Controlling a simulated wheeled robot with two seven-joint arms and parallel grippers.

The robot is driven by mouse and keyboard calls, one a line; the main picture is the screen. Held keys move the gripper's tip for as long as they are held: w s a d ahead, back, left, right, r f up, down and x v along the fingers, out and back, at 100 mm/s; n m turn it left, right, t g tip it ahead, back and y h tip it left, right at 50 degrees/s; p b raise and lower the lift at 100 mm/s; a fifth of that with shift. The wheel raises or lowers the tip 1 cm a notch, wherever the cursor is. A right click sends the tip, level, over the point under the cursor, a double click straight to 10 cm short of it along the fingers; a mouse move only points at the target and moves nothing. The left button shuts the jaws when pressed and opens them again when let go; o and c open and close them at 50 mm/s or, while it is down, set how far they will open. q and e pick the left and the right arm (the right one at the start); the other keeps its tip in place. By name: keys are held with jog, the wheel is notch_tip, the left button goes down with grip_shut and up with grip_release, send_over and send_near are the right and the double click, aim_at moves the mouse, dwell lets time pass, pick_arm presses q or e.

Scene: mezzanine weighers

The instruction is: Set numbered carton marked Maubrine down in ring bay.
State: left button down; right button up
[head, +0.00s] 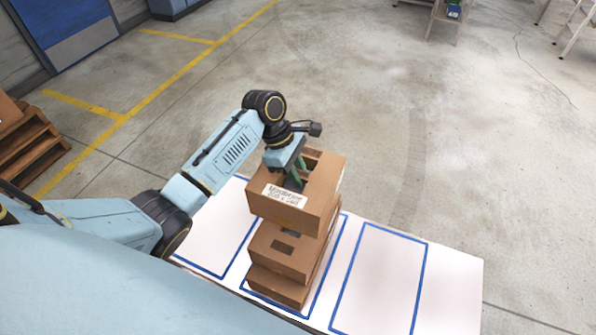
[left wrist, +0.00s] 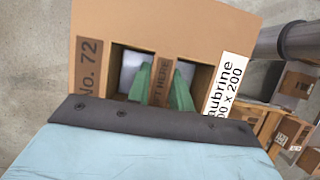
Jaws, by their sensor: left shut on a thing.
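The brown carton (head: 280,213) has a white label reading Maubrine in the head view. In the left wrist view the same carton (left wrist: 200,32) shows a No. 72 patch and part of that label. My left gripper (head: 296,179) is shut on the carton's top strip between two cut-outs, a green finger in each. The carton is level, over a stack of brown cartons (head: 283,260) in the middle blue-outlined bay (head: 338,245). I cannot tell whether it touches the stack. No ring mark shows, so which bay is the ring bay is unclear. My right gripper is out of view.
The white table (head: 457,290) has a bare blue-outlined bay (head: 427,262) at right. Another outlined bay (head: 207,269) at left looks bare where visible, partly hidden by my arm. A wooden pallet stack (head: 28,150) stands at far left. Open floor lies beyond the table.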

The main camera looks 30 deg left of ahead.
pick_arm(q)
jog(key=shift+f+b, duration=0.9)
jog(key=shift+f, duration=2.05)
jog(key=shift+f+b, duration=1.15)
jog(key=shift+f, duration=1.6)
jog(key=shift+f, duration=0.3)
jog(key=c, duration=1.2)
grip_release()
jog(key=shift+o, duration=0.2)
